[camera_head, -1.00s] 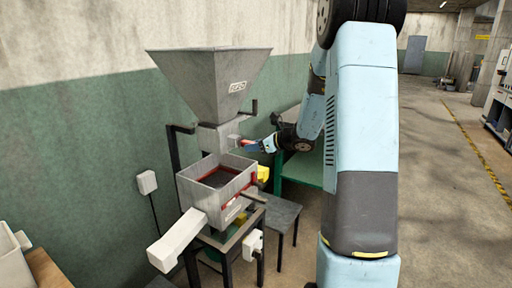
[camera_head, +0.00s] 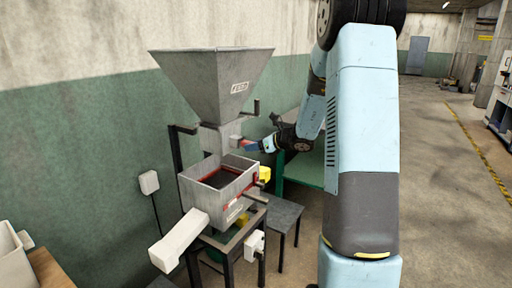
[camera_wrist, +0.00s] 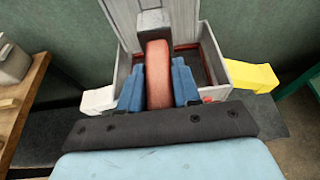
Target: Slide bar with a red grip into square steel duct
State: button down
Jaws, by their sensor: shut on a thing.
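The bar's rounded red grip (camera_wrist: 158,75) stands between the two blue fingers of my gripper (camera_wrist: 158,88) in the wrist view, and the fingers are shut on it. Its far end meets a grey block (camera_wrist: 153,20) at the front of the steel duct (camera_wrist: 186,18). In the head view my gripper (camera_head: 246,145) is right beside the square steel duct (camera_head: 212,139) below the hopper, on its right side. The bar's shaft is not clearly visible, and I cannot tell how far it is inside the duct.
A grey hopper (camera_head: 212,75) stands above the duct. Below is an open grey box (camera_head: 215,200) with a red inner rim, a white chute (camera_head: 178,240) and a yellow part (camera_head: 265,174). A green wall is behind; a green bench (camera_head: 305,171) stands behind my arm.

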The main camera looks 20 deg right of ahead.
jog(key=shift+w+a+r, duration=0.1)
jog(key=shift+a, duration=0.05)
jog(key=c, duration=0.7)
grip_release()
jog(key=v, duration=1.3)
jog(key=shift+s+d, duration=0.25)
jog(key=s+a+r+n+g+h, duration=0.1)
jog(key=s+a+r+n+g, duration=0.15)
jog(key=s+a+n, duration=0.5)
jog(key=s+a+r+n+g+h, duration=0.1)
jog(key=s+a+r+n+g, duration=0.1)
jog(key=s+a+n+g, duration=0.4)
jog(key=s+r+n+t+h, duration=0.1)
jog(key=s+n+h, duration=0.1)
jog(key=s+n, duration=0.3)
jog(key=s+r+n+t+h, duration=0.1)
jog(key=s+n+h, duration=0.1)
jog(key=s+n, duration=0.3)
jog(key=s+a+r+n+t+h, duration=0.1)
jog(key=s+n+h, duration=0.1)
jog(key=s+n, duration=0.3)
jog(key=shift+s+r, duration=0.1)
jog(key=shift+s, duration=0.7)
